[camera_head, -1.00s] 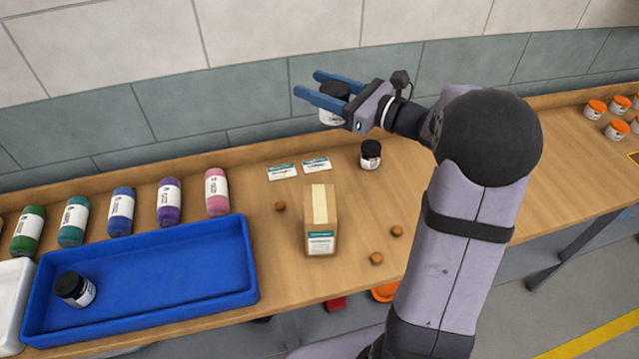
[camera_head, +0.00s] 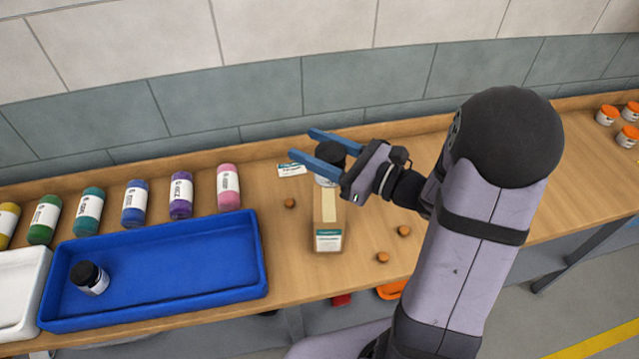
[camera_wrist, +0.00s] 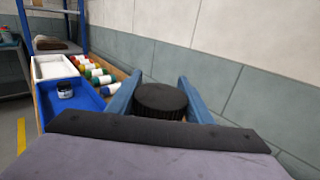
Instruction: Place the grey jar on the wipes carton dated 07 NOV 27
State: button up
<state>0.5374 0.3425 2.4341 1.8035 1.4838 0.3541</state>
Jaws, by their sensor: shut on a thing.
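My gripper (camera_head: 303,144) is shut on a jar (camera_head: 327,162) with a black lid and a pale label. It holds the jar upright; the black lid (camera_wrist: 160,97) shows between the fingers in the wrist view. A brown carton (camera_head: 328,222) with a cream strip on top and a teal-and-white front label stands on the bench. In the head view the jar's lower end overlaps the carton's back top edge. I cannot tell whether they touch. The date on the carton is too small to read, and the jar's body colour is mostly hidden.
A blue tray (camera_head: 200,285) at left holds another black-lidded jar (camera_head: 88,278). Several coloured bottles (camera_head: 181,195) line the back. Orange-lidded jars (camera_head: 627,136) stand far right.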

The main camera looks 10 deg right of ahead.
jog(key=shift+f, duration=2.4)
jog(key=shift+f+p, duration=0.5)
jog(key=shift+f, duration=1.4)
jog(key=shift+f, duration=0.2)
jog(key=o, duration=1.2)
jog(key=shift+d+r, duration=0.1)
jog(key=shift+r, duration=0.1)
jog(key=b+v, duration=0.3)
jog(key=v, duration=0.9)
jog(key=shift+b, duration=0.35)
